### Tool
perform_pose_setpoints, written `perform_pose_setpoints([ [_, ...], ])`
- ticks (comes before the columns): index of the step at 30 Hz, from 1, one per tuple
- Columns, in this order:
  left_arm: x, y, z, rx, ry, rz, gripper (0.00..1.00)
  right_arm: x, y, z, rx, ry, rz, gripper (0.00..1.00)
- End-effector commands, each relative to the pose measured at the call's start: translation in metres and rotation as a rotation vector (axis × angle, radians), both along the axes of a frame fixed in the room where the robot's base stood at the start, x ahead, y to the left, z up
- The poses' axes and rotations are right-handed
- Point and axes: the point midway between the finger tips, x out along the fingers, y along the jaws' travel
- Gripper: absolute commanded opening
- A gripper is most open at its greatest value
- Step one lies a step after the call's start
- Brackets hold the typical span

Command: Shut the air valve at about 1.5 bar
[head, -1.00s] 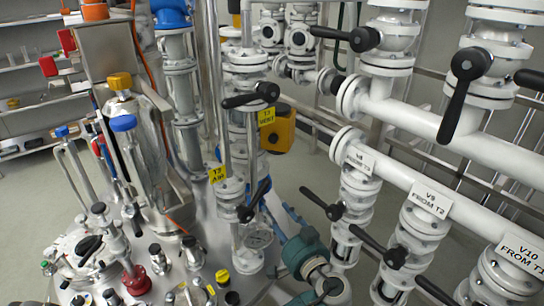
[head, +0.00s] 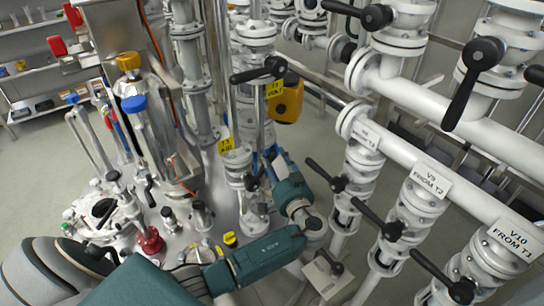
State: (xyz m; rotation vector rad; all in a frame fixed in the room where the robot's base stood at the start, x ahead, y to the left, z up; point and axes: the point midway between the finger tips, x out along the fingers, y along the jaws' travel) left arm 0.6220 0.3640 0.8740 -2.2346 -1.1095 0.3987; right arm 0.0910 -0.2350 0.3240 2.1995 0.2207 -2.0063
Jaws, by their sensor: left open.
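The yellow "T3 AIR" tag (head: 226,145) hangs on the pipework above the reactor lid. Just right of and below it is the air valve's black lever (head: 255,179), slanting up to the right. My left arm comes in from the bottom left and bends up to the valve. My left gripper (head: 268,164) is open, close behind and right of the lever; its fingertips are partly hidden and I cannot tell whether they touch. My right gripper is not in view.
Another black lever (head: 258,70) sits above, near a second yellow tag (head: 274,89) and an orange-yellow device (head: 288,98).

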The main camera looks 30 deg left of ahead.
Motion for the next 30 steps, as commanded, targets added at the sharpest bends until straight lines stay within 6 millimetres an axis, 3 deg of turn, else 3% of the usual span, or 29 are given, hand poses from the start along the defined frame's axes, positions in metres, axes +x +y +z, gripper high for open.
perform_pose_setpoints([
  [11, 0.004, 0.006, 0.0, -0.001, 0.0, 0.001, 0.45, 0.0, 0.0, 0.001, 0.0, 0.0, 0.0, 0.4],
  [18, 0.004, 0.006, 0.0, 0.0, 0.001, 0.001, 0.0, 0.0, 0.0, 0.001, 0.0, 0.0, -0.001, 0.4],
  [30, 0.005, 0.017, -0.003, 0.018, 0.039, 0.001, 0.0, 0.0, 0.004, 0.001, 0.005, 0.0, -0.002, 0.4],
])
